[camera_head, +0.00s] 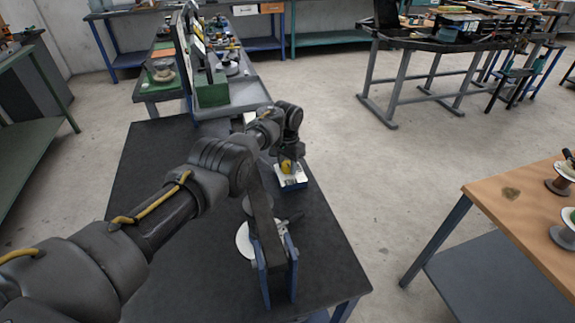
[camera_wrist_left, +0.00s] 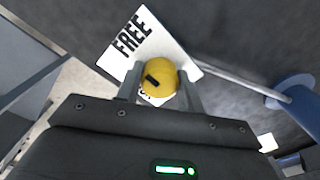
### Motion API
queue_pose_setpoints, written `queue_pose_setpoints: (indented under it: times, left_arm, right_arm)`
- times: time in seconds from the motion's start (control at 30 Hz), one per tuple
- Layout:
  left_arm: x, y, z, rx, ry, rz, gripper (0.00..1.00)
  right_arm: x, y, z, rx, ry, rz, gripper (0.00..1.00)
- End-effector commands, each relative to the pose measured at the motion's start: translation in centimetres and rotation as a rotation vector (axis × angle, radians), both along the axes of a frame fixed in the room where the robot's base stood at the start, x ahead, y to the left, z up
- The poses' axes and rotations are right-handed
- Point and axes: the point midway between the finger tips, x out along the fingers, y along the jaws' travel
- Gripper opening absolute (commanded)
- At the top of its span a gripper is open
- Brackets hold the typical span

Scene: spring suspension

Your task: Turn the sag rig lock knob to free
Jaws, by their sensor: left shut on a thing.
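The yellow lock knob (camera_wrist_left: 159,79) sits between the two fingers of my left gripper (camera_wrist_left: 163,88), which are shut on its sides. A short black mark shows on the knob's top. Behind it is a white label plate (camera_wrist_left: 172,40) with the word FREE in black; other lettering beside the knob is mostly hidden by the knob and fingers. In the head view the knob (camera_head: 286,166) and plate (camera_head: 293,182) show under my left gripper (camera_head: 287,159), on the dark table's right side. My right gripper is not in view.
The sag rig's blue uprights (camera_head: 291,262) and dark beam (camera_head: 263,210) stand nearer me on the dark table (camera_head: 150,170), by a white disc (camera_head: 243,240). A green block (camera_head: 211,93) is on a bench behind. A wooden table (camera_head: 500,200) stands right, across open floor.

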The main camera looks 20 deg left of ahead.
Motion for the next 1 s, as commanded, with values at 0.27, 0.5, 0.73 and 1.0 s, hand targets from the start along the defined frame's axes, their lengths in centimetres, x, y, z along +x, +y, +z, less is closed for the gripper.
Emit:
queue_pose_setpoints:
  times: [0.27, 0.5, 0.73, 1.0]
  left_arm:
    - [0.1, 0.0, 0.2, 0.000, -0.005, -0.005, 0.15]
    - [0.1, 0.0, 0.1, -0.001, -0.004, -0.004, 0.59]
    - [0.0, 0.1, 0.1, 0.000, -0.002, -0.002, 0.59]
    - [0.1, 0.1, 3.2, -0.001, -0.005, -0.002, 0.59]
  right_arm:
    - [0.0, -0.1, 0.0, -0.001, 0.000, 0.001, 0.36]
    - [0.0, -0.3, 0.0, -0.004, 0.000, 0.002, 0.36]
    - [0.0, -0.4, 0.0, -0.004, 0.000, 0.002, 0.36]
    - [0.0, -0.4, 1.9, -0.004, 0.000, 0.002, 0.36]
